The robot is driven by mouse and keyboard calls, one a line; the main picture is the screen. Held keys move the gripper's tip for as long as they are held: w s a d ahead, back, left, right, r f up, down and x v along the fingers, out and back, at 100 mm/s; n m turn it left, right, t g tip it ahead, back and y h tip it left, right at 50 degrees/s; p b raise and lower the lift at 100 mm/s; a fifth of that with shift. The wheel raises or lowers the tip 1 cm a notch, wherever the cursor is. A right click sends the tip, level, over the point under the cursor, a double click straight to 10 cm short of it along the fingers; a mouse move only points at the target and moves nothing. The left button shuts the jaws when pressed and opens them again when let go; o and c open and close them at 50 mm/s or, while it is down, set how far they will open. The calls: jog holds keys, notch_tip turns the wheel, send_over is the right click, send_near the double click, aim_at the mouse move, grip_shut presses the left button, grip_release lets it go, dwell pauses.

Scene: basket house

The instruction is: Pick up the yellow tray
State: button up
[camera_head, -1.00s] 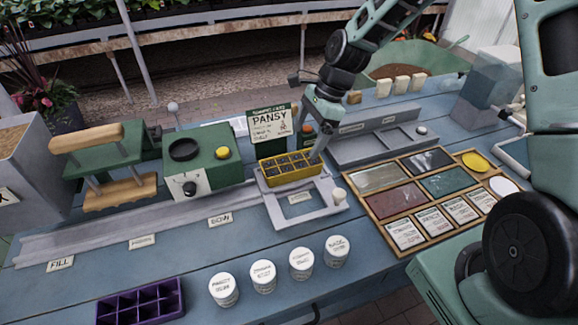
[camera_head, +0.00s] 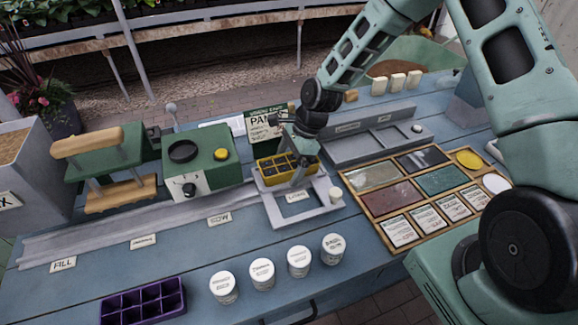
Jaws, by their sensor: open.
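The yellow tray (camera_head: 269,180) is a small seedling tray with several dark cells. It sits at the back of a grey frame (camera_head: 262,210) on the blue table. My gripper (camera_head: 297,181) points down over the tray's right part and is open. My gripper and wrist hide the right cells. I cannot tell whether the fingers touch the tray.
A green machine (camera_head: 201,165) with a yellow button stands left of the tray. The PANSY sign (camera_head: 262,122) stands behind it. Several white jars (camera_head: 262,275) and a purple tray (camera_head: 143,301) are in front. A wooden sample case (camera_head: 345,186) lies to the right.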

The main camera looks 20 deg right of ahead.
jog(key=c, duration=1.3)
jog(key=shift+r, duration=0.1)
